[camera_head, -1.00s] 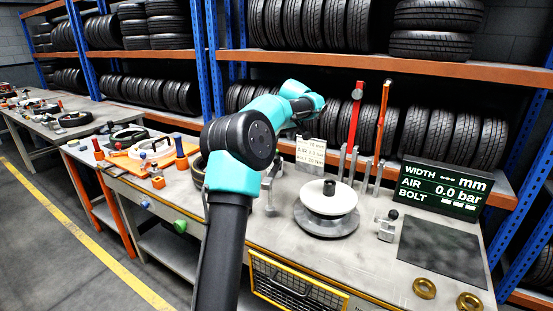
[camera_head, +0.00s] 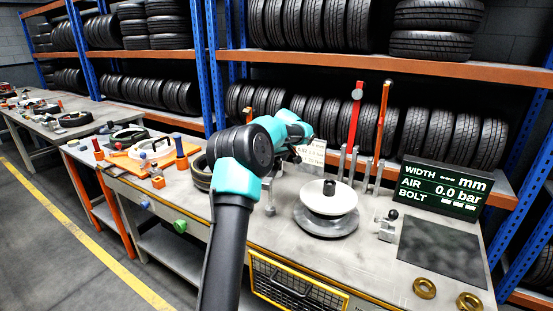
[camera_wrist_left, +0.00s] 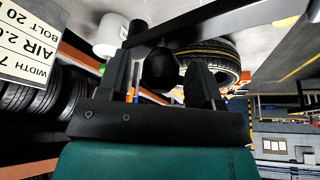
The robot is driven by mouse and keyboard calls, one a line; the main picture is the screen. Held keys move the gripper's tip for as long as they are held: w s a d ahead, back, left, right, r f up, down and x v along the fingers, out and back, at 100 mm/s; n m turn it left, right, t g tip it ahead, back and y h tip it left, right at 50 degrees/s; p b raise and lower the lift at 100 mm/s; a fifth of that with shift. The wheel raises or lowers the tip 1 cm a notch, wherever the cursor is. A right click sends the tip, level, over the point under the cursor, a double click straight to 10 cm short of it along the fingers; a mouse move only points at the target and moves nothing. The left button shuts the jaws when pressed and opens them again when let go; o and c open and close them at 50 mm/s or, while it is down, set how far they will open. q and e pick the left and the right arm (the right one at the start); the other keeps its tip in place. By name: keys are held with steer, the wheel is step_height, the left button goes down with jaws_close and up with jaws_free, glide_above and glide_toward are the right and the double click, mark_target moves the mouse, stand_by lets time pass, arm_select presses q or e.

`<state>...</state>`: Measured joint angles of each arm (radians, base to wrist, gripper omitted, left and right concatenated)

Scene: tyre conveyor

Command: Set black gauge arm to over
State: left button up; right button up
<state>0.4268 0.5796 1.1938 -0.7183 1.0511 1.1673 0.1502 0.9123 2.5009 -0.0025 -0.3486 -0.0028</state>
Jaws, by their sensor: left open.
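In the left wrist view, a black ball knob (camera_wrist_left: 160,68) sits between the fingers of my left gripper (camera_wrist_left: 158,75). A dark flat bar (camera_wrist_left: 215,27) runs past just above the knob in that picture; the two look like the black gauge arm, though their joint is not clear. The gripper is open, and I cannot tell whether a finger touches the knob. In the head view, my left gripper (camera_head: 293,156) is small and dark beside the printed card, partly hidden by my arm. The gauge arm is not clear there. My right gripper is not in view.
A wheel hub with a white disc (camera_head: 328,198) stands mid-bench, with red (camera_head: 355,115) and orange (camera_head: 382,118) upright levers behind it. A display (camera_head: 440,188) reads WIDTH, AIR and BOLT. A dark mat (camera_head: 440,250) and brass rings (camera_head: 424,288) lie at the right.

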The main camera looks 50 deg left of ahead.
arm_select(q)
jaws_close()
stand_by(0.4)
